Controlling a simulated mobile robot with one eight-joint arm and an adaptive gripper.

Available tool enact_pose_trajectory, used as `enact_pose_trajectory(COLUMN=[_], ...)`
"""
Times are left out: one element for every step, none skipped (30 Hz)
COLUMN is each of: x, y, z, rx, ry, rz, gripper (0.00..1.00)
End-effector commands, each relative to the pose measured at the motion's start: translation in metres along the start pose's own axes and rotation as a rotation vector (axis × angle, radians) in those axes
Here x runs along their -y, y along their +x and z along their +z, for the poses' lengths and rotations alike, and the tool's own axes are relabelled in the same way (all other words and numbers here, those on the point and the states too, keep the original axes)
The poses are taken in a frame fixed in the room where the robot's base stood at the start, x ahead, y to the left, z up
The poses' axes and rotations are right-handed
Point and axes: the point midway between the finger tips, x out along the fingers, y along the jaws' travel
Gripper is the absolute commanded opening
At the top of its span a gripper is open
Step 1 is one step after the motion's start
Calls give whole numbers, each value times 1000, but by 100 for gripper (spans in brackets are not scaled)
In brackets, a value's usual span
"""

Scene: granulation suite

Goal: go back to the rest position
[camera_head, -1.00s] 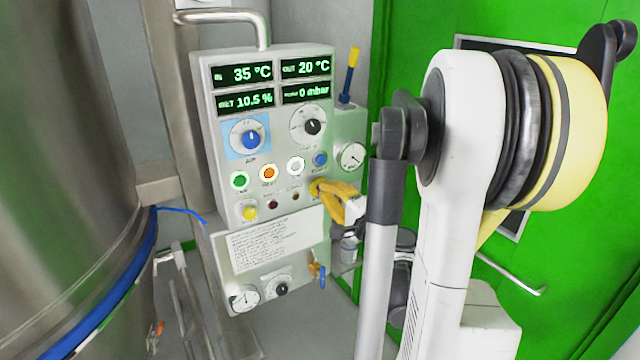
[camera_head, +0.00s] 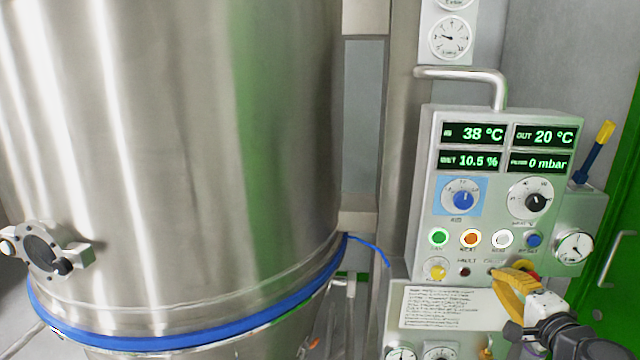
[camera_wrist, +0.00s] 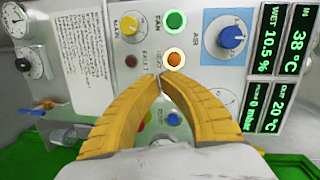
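My gripper (camera_head: 502,275) has yellow fingers and is in front of the lower right of the control panel (camera_head: 428,225) in the head view. In the wrist view, the fingertips (camera_wrist: 160,77) meet just below the lit orange button (camera_wrist: 174,60), with nothing seen between them. Whether they touch the panel cannot be told. The fingers hide part of the lower button rows. The green button (camera_head: 439,237) and the orange button (camera_head: 470,238) are lit. The displays read 38 °C in, 20 °C out, 10.5 % and 0 mbar.
A large steel vessel (camera_head: 190,150) with a blue band (camera_head: 180,337) fills the left. A bent metal pipe (camera_head: 470,73) rises above the panel. A round gauge (camera_head: 574,246) and a yellow-and-blue handle (camera_head: 597,150) are at its right, near a green door (camera_head: 622,230).

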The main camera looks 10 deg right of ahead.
Motion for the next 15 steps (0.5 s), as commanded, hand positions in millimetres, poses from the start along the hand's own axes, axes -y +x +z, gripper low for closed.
enact_pose_trajectory(x=[2,2,0,-2,-4,-8,-12,-16,-21,-26,-30,-35,-39,-42,-46], y=[4,4,1,-3,-8,-18,-27,-37,-51,-63,-75,-90,-100,-110,-122], z=[40,64,95,118,139,164,182,198,216,227,237,246,251,255,258], rx=[81,131,199,250,298,361,405,448,502,539,573,612,638,660,683], ry=[-79,-138,-222,-287,-354,-445,-516,-586,-683,-754,-826,-917,-982,-1044,-1119], rz=[49,84,131,166,199,241,271,299,334,359,382,408,426,442,459], gripper=[0,0,0,0,0,0,0,0,0,0,0,0,0,0,0])
